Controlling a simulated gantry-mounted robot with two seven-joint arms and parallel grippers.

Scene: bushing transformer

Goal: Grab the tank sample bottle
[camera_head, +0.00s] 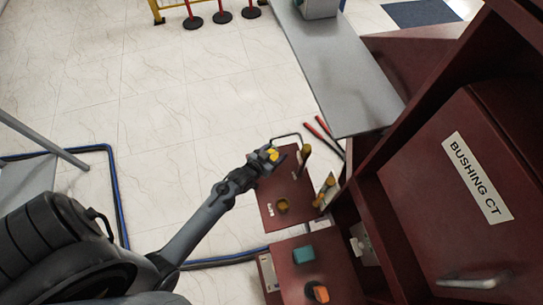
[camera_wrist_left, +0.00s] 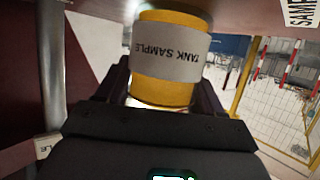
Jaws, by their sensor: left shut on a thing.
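The tank sample bottle is yellow with a white label reading "TANK SAMPLE", seen upside down in the left wrist view (camera_wrist_left: 168,92). Its yellow also shows in the head view (camera_head: 272,155), at the end of my left arm. My left gripper (camera_head: 268,161) is shut on the bottle, with dark fingers on both sides of it in the left wrist view. The gripper is over the far edge of a dark red shelf (camera_head: 275,188). I cannot tell whether the bottle touches the shelf. My right gripper is not in view.
A brass-coloured round piece (camera_head: 282,206) is on the shelf. A lower red shelf holds a teal block (camera_head: 303,254) and an orange piece (camera_head: 320,293). The dark red "BUSHING CT" cabinet (camera_head: 478,178) stands right. A grey tabletop (camera_head: 345,75) lies beyond. Open tiled floor is left.

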